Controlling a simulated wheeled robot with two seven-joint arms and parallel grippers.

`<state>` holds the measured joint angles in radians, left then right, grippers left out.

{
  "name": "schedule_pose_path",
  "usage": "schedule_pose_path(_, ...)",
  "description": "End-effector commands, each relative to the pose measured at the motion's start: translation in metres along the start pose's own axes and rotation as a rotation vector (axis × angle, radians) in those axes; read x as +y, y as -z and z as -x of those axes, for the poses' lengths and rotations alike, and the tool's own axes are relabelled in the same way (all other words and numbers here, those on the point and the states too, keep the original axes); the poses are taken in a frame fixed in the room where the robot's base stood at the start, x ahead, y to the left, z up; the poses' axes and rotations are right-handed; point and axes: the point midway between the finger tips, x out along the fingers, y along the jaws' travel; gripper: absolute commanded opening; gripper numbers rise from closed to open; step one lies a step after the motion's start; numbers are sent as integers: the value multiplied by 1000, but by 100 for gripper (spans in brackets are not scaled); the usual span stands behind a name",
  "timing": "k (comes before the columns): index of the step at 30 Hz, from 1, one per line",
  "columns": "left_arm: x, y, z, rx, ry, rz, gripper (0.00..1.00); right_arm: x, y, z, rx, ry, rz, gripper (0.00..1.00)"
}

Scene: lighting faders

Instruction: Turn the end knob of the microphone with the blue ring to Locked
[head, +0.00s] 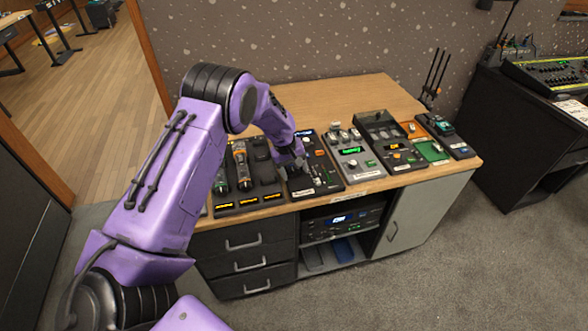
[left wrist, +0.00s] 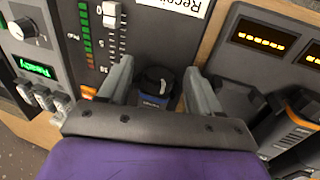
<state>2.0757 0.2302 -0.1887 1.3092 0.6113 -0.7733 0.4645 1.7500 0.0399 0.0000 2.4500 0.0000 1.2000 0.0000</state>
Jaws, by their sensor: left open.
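The microphone's dark round end knob (left wrist: 155,80) shows between my fingers in the left wrist view. A blue ring (left wrist: 150,101) shows just below it, partly hidden by my gripper. My left gripper (left wrist: 160,70) is open, one finger on each side of the knob; I cannot tell whether either finger touches it. In the head view my left gripper (head: 293,164) is low over the fader panel and hides this microphone. Any Locked mark on the knob is too small to read. My right gripper is not in view.
A dock with amber displays (head: 248,201) stands left of my gripper and holds a microphone with an orange ring (left wrist: 301,129). The fader panel (head: 321,168) is close by. Several more devices, including one with a green display (head: 350,150), line the wooden desk (head: 365,93) to the right.

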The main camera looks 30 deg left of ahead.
Motion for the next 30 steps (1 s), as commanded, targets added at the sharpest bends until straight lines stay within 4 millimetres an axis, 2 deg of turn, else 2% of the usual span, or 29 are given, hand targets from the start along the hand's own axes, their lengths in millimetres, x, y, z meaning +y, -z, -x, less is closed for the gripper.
schedule_pose_path(2,0,0,0,0,0,0,60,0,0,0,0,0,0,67)
schedule_pose_path(6,0,0,0,0,1,-1,15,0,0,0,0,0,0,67)
schedule_pose_path(7,0,0,0,0,1,-1,7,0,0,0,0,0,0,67)
schedule_pose_path(17,1,0,2,0,43,-4,7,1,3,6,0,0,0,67)
schedule_pose_path(24,4,0,1,0,182,-7,7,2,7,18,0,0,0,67)
schedule_pose_path(30,6,0,-4,1,317,-5,7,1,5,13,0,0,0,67)
